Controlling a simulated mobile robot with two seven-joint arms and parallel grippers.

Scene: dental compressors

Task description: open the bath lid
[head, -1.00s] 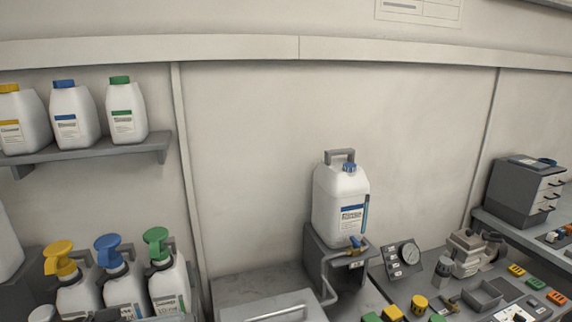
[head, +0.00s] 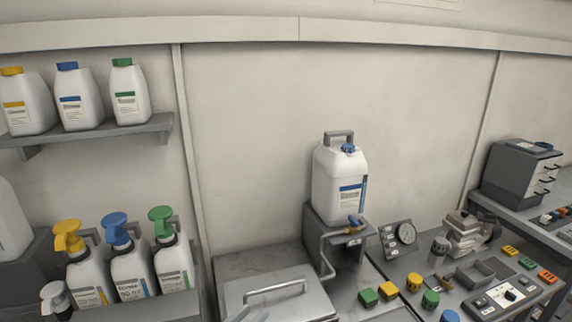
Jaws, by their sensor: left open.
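The bath lid (head: 262,308) is a flat grey metal panel with a raised bar handle (head: 276,287), at the bottom centre of the head view. It lies flat and looks closed; its near part is cut off by the bottom edge. My right gripper is not in view.
A white canister (head: 339,187) stands on a grey stand with a tap, right of the lid. Pump bottles (head: 130,271) stand at the left, below a shelf (head: 90,139) of bottles.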

